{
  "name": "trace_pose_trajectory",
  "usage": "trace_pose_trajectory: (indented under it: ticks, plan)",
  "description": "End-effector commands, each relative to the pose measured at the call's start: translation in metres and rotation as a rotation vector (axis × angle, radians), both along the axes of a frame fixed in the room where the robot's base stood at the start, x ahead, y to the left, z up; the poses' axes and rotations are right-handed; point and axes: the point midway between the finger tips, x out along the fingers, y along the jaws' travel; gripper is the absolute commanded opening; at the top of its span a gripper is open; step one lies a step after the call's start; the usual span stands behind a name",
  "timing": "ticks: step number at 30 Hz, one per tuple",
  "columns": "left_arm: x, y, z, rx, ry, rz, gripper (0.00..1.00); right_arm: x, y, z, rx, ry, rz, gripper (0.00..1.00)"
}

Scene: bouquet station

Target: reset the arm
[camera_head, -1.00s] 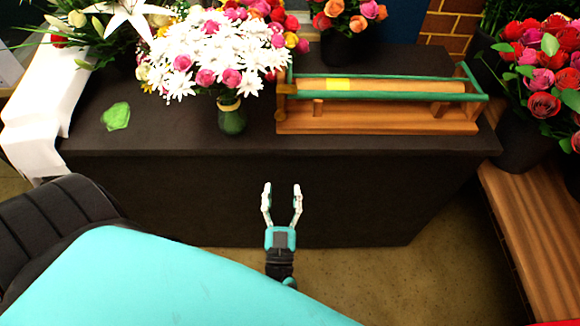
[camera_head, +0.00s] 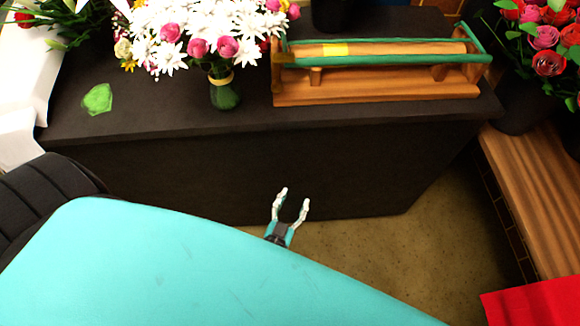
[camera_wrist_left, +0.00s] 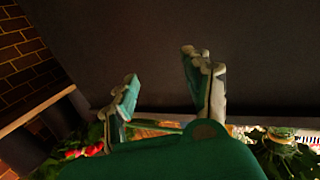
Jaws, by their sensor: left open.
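My left gripper (camera_head: 291,205) is open and empty in the head view, in front of the dark counter's front face and below its top edge. Its arm is mostly hidden behind my large turquoise body part. In the left wrist view its two fingers (camera_wrist_left: 165,85) are spread apart with nothing between them, against a dark surface. My right gripper is not in view.
On the dark counter (camera_head: 150,110) stand a vase (camera_head: 223,90) of white and pink flowers, a wooden rack (camera_head: 380,88) with green rails, and a green scrap (camera_head: 97,99). A wooden bench (camera_head: 535,190) is at right. Floor shows below the gripper.

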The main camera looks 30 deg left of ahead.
Motion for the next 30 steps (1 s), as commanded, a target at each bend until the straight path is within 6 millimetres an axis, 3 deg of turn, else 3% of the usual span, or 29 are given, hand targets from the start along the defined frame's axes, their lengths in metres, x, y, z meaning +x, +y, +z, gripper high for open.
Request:
trace_pose_trajectory:
  ticks: [23, 26, 30]
  plan:
    - [-0.003, -0.003, -0.013, -0.004, 0.037, -0.021, 0.5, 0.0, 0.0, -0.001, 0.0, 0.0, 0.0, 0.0]
    - [-0.012, -0.008, -0.038, -0.01, 0.115, -0.061, 0.5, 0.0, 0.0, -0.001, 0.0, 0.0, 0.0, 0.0]
    - [-0.051, -0.016, -0.112, -0.028, 0.369, -0.164, 0.5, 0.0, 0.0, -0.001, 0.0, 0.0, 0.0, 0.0]
